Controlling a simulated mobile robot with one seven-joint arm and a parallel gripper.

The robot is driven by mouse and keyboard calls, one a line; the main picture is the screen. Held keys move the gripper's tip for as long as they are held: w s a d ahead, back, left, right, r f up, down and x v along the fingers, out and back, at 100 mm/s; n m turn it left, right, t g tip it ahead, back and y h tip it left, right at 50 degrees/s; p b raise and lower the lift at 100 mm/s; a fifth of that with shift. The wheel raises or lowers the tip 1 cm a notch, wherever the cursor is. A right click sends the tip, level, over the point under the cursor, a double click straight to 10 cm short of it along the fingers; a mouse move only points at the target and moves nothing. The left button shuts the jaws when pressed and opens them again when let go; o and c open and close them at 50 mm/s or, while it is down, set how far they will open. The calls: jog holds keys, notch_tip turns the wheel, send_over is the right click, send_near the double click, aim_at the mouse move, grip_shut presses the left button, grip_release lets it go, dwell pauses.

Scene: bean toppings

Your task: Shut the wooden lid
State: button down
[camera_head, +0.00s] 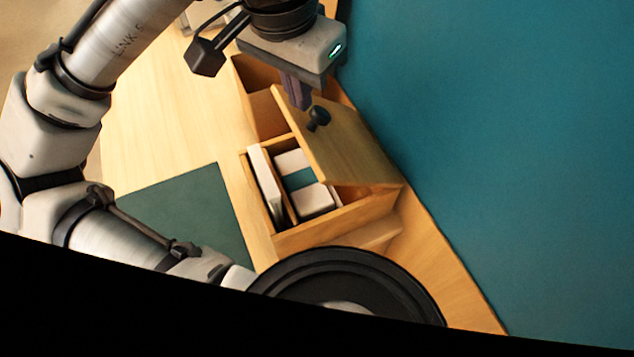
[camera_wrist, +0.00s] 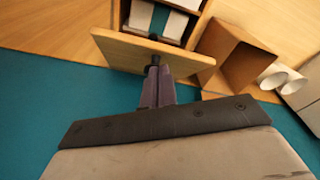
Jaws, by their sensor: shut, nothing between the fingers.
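The wooden lid (camera_head: 345,145) is a flat board with a dark round knob (camera_head: 318,117). It is hinged on a wooden box (camera_head: 335,222) and stands tilted open, leaving the inside visible. In the wrist view the lid (camera_wrist: 120,50) is seen near edge-on, with the box opening beyond it. My gripper (camera_head: 297,98) is shut and empty at the lid's upper edge, close to the knob. In the wrist view the shut fingers (camera_wrist: 157,72) are in front of the lid near its middle; whether they touch it I cannot tell.
White and teal packs (camera_head: 305,185) sit inside the box. An open wooden compartment (camera_head: 265,115) stands beside it, also in the wrist view (camera_wrist: 228,55), near white rolls (camera_wrist: 280,77). A dark green mat (camera_head: 185,215) lies on the table.

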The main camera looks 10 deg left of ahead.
notch_tip(320, 180, up, 8)
jog(key=p, duration=0.4)
jog(key=shift+p, duration=0.4)
dwell(0.3)
